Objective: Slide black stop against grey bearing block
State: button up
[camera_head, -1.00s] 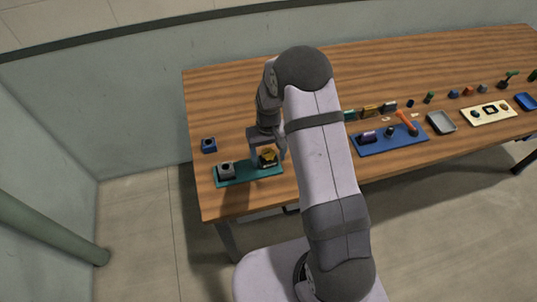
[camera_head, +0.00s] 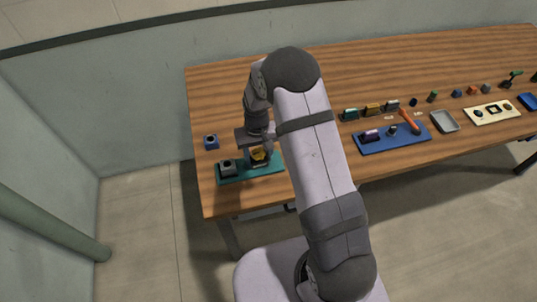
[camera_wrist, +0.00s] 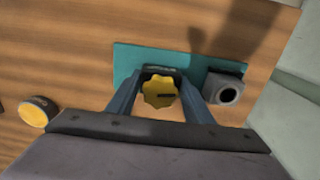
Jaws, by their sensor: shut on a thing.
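The black stop with a yellow knob (camera_wrist: 160,92) is between the fingers of my gripper (camera_wrist: 163,80) in the wrist view. It also shows in the head view (camera_head: 259,155), partly hidden by the gripper. My gripper is shut on it, low over the green plate (camera_head: 270,169). The grey bearing block (camera_head: 228,168), with a dark round bore, sits at the plate's left end in the head view. In the wrist view the block (camera_wrist: 225,88) is right of the gripper. A small gap shows between the right finger and the block.
A yellow-topped round black part (camera_wrist: 38,111) lies apart at left in the wrist view. A blue tray (camera_head: 400,143) with parts and a grey tray (camera_head: 445,122) stand right of my arm.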

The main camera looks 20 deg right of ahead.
jog(key=shift+a, duration=0.3)
jog(key=o, duration=1.5)
jog(key=shift+r, duration=0.1)
jog(key=shift+r+b, duration=1.1)
jog(key=shift+r, duration=2.55)
jog(key=shift+c, duration=0.6)
